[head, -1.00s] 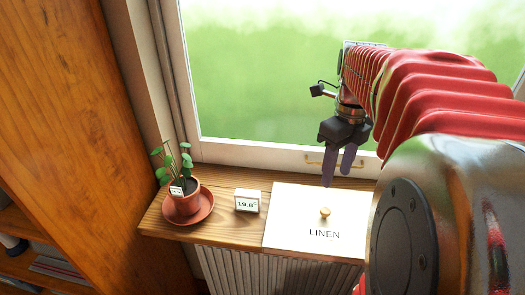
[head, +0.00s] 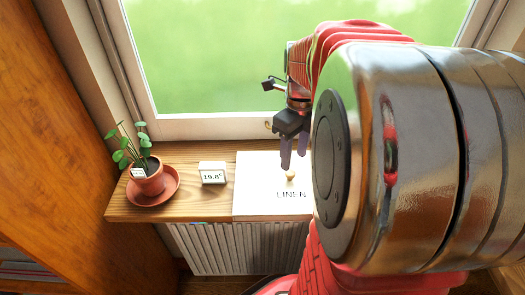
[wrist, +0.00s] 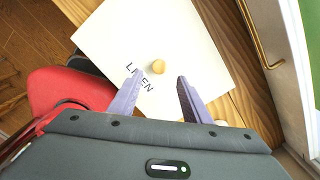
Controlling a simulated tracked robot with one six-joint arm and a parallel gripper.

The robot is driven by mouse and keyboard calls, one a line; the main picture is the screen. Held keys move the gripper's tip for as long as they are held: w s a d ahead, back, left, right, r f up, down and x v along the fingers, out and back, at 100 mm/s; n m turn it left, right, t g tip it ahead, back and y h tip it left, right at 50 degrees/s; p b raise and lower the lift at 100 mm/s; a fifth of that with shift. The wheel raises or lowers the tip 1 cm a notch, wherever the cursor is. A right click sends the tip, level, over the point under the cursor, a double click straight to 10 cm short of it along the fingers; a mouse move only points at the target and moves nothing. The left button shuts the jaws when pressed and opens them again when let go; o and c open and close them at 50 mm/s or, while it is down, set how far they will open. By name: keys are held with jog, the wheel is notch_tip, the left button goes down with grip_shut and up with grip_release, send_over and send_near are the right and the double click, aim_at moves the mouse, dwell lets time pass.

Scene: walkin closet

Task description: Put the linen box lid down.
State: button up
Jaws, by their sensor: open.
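The linen box lid (head: 258,190) is a flat white square marked LINEN with a small round wooden knob (head: 290,176). It lies level on the wooden sill above the radiator. My arm hides its right part in the head view. In the wrist view the whole knob (wrist: 158,67) and most of the lid (wrist: 115,32) show. My gripper (head: 294,161) is open and empty above the lid, fingers pointing down close to the knob. In the wrist view the two purple fingertips (wrist: 160,77) are apart, either side of the knob's near side, with no clear contact.
A small white display reading 19.8 (head: 213,173) stands left of the lid. A potted plant (head: 147,177) on a terracotta saucer (head: 170,191) is at the sill's left end. The window (head: 220,60) is behind, and the radiator (head: 240,248) is below.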

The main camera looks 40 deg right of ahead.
aim_at(291, 173)
jog(key=shift+f, duration=0.5)
jog(key=shift+w+a+f, duration=0.1)
jog(key=shift+f, duration=2.5)
jog(key=shift+c, duration=0.5)
grip_shut()
